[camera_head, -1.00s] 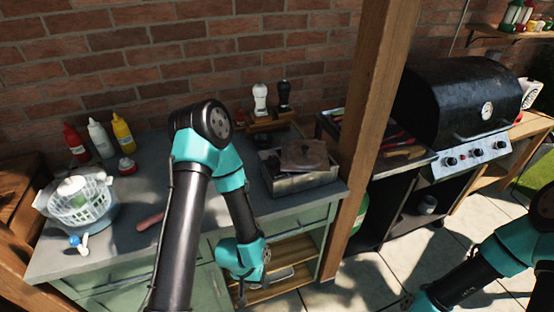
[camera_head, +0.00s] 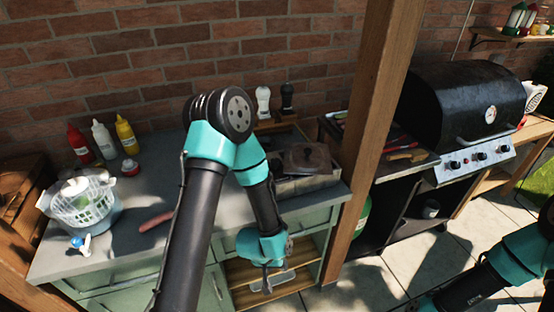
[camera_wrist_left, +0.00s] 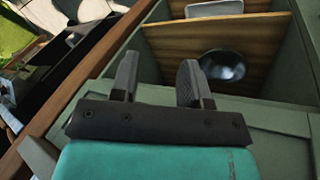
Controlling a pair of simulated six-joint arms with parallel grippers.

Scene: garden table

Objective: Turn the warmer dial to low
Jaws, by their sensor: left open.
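A grey metal box (camera_head: 300,184) with a dark lidded pan (camera_head: 306,157) stands at the right end of the counter; it may be the warmer, but I cannot make out a dial on it. My left arm partly covers it. My left gripper (camera_head: 268,282) hangs in front of the cabinet, below the counter top, pointing down. In the left wrist view my left gripper (camera_wrist_left: 158,82) is open and empty, its two fingers apart above the open shelves. My right arm enters at the lower right; its gripper is out of frame.
A black grill (camera_head: 462,105) with several front knobs (camera_head: 480,155) stands right of a wooden post (camera_head: 375,110). Bottles, a salad spinner (camera_head: 80,205) and a sausage (camera_head: 156,221) are on the counter (camera_head: 120,252). A dark bowl (camera_wrist_left: 222,66) sits on the shelf.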

